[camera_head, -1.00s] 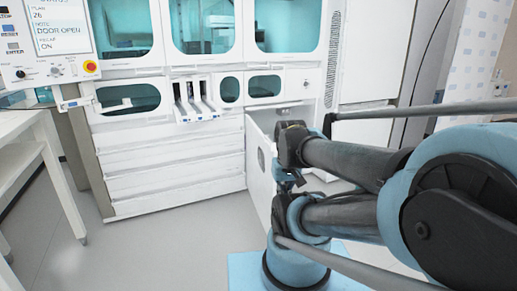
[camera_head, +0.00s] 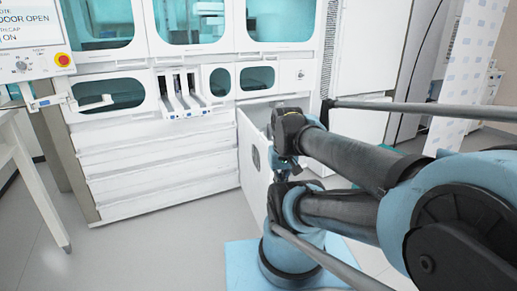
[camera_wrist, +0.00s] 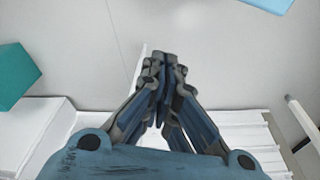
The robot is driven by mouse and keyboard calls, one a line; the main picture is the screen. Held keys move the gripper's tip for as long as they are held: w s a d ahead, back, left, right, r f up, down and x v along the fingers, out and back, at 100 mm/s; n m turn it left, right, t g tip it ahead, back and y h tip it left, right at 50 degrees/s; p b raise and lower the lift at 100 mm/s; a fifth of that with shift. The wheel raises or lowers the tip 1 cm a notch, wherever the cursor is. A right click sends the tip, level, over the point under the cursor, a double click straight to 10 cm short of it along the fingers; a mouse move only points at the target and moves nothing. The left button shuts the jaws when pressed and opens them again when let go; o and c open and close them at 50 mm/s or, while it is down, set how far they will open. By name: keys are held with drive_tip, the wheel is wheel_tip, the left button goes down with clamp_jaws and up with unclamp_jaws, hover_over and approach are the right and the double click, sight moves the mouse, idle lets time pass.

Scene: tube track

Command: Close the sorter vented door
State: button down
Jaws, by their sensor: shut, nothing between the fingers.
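The sorter's white vented door (camera_head: 254,165) stands open in the head view, swung out from the lower right of the machine. It has a dark oval vent. My gripper (camera_head: 284,173) is beside the door's right face, partly hidden by my arm, so I cannot tell whether it touches. In the wrist view my gripper (camera_wrist: 160,62) is shut and empty, its fingertips together over the grey floor. A thin white edge beside the fingertips may be the door's top.
The white sorter (camera_head: 160,160) has windows above and drawer fronts below. A control screen (camera_head: 30,30) reads "DOOR OPEN". A white table (camera_head: 30,180) stands at left. A blue mat (camera_head: 236,265) lies on the floor. The wrist view shows a teal box (camera_wrist: 15,75).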

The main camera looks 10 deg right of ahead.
drive_tip(key=w+a+r+m+h, duration=0.1)
drive_tip(key=w+r+m, duration=0.25)
drive_tip(key=w, duration=0.55)
drive_tip(key=w+a+r+m+g+h, duration=0.15)
drive_tip(key=w+m, duration=0.25)
drive_tip(key=w, duration=0.5)
drive_tip(key=w+a+r+m+h, duration=0.1)
drive_tip(key=w+a+r+m, duration=0.2)
drive_tip(key=w, duration=0.7)
drive_tip(key=w+a+f+m, duration=0.3)
drive_tip(key=w+m, duration=0.3)
drive_tip(key=w, duration=0.3)
drive_tip(key=w+d+f, duration=0.2)
drive_tip(key=d+f, duration=0.5)
drive_tip(key=f, duration=0.2)
drive_tip(key=shift+d+f+h, duration=0.25)
drive_tip(key=shift+f+h, duration=0.15)
drive_tip(key=shift+h, duration=0.05)
